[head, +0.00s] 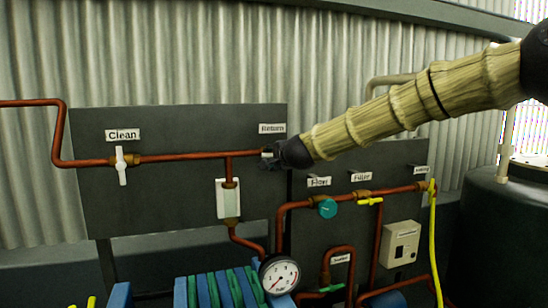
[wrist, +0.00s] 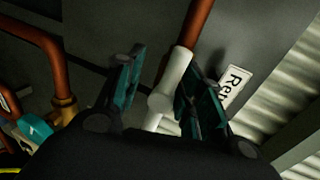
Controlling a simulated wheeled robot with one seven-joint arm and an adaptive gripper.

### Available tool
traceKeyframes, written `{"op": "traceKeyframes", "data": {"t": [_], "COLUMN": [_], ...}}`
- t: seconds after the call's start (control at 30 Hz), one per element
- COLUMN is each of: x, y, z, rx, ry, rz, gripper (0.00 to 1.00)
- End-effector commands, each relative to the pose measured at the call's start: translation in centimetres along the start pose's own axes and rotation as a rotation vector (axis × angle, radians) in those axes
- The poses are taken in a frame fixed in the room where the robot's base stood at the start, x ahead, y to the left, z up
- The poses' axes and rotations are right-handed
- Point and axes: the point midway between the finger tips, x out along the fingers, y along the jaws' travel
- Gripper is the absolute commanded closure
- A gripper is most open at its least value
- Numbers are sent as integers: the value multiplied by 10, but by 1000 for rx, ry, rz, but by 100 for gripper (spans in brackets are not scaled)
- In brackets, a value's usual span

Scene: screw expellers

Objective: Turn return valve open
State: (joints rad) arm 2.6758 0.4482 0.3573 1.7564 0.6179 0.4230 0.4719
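The return valve has a white handle (wrist: 172,82) on a copper pipe, beside the label "Return" (head: 272,128), which also shows in part in the wrist view (wrist: 234,86). My gripper (wrist: 158,88) is open, with one dark-teal finger on each side of the white handle. The right finger is very near the handle, and I cannot tell whether it touches. The left finger stands apart from it. In the head view my gripper (head: 270,156) is at the pipe under the label and hides the valve.
A white "Clean" valve (head: 122,165) is on the same pipe at left. A gauge (head: 279,275), a teal knob (head: 327,208) and a yellow handle (head: 369,201) are lower down. Copper pipes cross the dark panel (head: 180,195). A dark tank (head: 505,230) stands at right.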

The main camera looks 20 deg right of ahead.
Motion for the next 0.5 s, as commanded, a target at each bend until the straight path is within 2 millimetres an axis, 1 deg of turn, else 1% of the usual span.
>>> {"op": "traceKeyframes", "data": {"t": [0.27, 0.37, 0.5], "x": [-2, -8, -23], "y": [-5, -6, -6], "z": [-1, -1, -1], "rx": [0, 0, 0], "ry": [2, 2, 1], "rz": [-6, -7, -8], "gripper": [63, 63, 63]}}
